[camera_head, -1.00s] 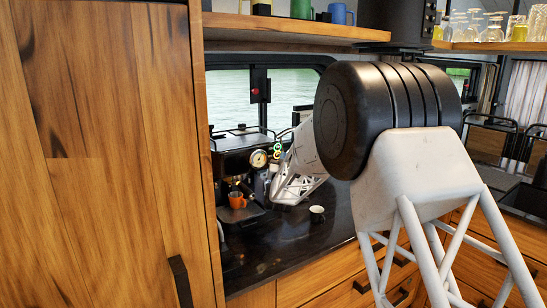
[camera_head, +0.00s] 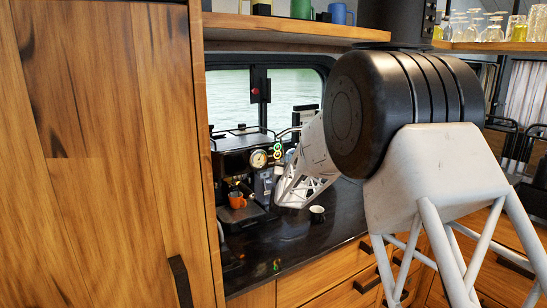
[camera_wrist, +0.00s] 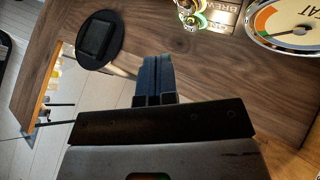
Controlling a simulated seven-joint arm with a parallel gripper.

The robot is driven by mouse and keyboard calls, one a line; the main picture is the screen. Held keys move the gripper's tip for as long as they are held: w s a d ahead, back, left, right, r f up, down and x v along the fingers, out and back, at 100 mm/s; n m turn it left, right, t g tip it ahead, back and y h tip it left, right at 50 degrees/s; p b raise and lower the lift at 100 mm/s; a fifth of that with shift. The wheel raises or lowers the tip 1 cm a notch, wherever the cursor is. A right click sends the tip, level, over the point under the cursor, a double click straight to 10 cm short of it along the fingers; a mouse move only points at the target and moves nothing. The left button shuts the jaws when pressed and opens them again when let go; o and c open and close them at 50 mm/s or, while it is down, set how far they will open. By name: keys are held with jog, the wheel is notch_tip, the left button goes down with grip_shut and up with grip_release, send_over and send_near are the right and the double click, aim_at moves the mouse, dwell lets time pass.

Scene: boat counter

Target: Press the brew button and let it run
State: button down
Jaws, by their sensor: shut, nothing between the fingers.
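The espresso machine (camera_head: 232,160) stands on the dark counter below the window. Its front carries a round gauge (camera_head: 258,159) and buttons with green-lit rings (camera_head: 277,149). In the wrist view the gauge (camera_wrist: 292,27), the lit buttons (camera_wrist: 191,20) and the BREW label (camera_wrist: 222,17) appear upside down at the top. My gripper (camera_wrist: 155,62) is shut and empty, its fingertips apart from the buttons in that picture. In the head view my wrist is to the right of the machine and the fingertips are hard to make out. An orange cup (camera_head: 237,200) sits under the machine's spout.
A white cup (camera_head: 317,213) stands on the counter (camera_head: 285,245) to the right of the machine. A tall wooden cabinet (camera_head: 100,150) closes off the left. A shelf (camera_head: 280,32) with mugs hangs above. A round black piece (camera_wrist: 100,42) lies left of my fingers in the wrist view.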

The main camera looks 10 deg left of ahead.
jog(key=shift+s+d, duration=1.25)
jog(key=s+d+r+n+g, duration=0.1)
jog(key=s+d+r+g, duration=0.1)
jog(key=s+d+g, duration=0.5)
jog(key=s+d+r+n+g, duration=0.1)
jog(key=s+d+r+g, duration=0.1)
jog(key=s+d, duration=0.85)
jog(key=s+d+f+g+h, duration=0.1)
jog(key=s+d+f+g, duration=0.2)
jog(key=s, duration=1.1)
jog(key=s+d+f+g+h, duration=0.1)
jog(key=s+d+g, duration=0.4)
jog(key=s, duration=0.9)
jog(key=s+d+f+m+g+h, duration=0.1)
jog(key=s+d+f+g, duration=0.2)
jog(key=s+d, duration=0.5)
jog(key=s+f, duration=0.1)
jog(key=s, duration=0.6)
jog(key=shift+f+g, duration=0.35)
jog(key=shift+g, duration=0.05)
dwell(0.3)
